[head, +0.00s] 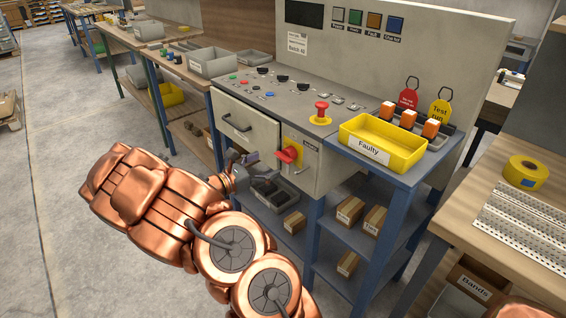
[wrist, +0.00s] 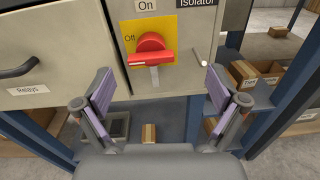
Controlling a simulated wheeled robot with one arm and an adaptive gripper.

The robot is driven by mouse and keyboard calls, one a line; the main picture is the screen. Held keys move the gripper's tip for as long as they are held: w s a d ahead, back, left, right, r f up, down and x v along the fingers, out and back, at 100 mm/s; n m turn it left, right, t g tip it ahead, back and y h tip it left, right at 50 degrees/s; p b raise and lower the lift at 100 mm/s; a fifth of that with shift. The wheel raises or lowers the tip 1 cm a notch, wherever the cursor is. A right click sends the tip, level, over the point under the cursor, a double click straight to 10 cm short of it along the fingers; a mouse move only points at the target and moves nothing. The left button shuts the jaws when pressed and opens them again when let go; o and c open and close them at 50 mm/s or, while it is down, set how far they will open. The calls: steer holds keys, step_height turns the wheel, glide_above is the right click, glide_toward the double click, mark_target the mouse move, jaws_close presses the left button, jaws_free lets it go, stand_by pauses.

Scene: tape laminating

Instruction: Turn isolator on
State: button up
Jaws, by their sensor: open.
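The isolator is a red rotary handle (head: 288,155) on a yellow plate (head: 296,142), on the front of the grey control cabinet (head: 262,112). In the wrist view the red handle (wrist: 150,52) lies roughly level, with "Off" at its left and "On" above. The "Isolator" label (wrist: 197,3) is at its upper right. My gripper (head: 248,160) is in front of and just left of the handle in the head view. In the wrist view my gripper (wrist: 158,88) is open and empty, its fingers either side of and below the handle, apart from it.
A drawer marked "Relays" (wrist: 50,60) with a dark handle is left of the isolator. A red emergency button (head: 321,110) and a yellow "Faulty" tray (head: 372,148) are on top. Shelves with small boxes (head: 349,210) stand below right. Floor at left is clear.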

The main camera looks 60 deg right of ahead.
mark_target(281, 158)
steer(key=shift+n+t, duration=0.3)
steer(key=shift+n, duration=0.3)
steer(key=shift+w+f+x, duration=0.2)
steer(key=shift+x, duration=1.15)
steer(key=shift+w+f+x, duration=0.25)
steer(key=shift+x, duration=1.1)
steer(key=shift+w+f+x, duration=0.2)
steer(key=shift+x, duration=1.15)
steer(key=shift+d, duration=0.15)
steer(key=shift+c, duration=0.3)
steer(key=c, duration=1.6)
steer(key=shift+c, duration=0.2)
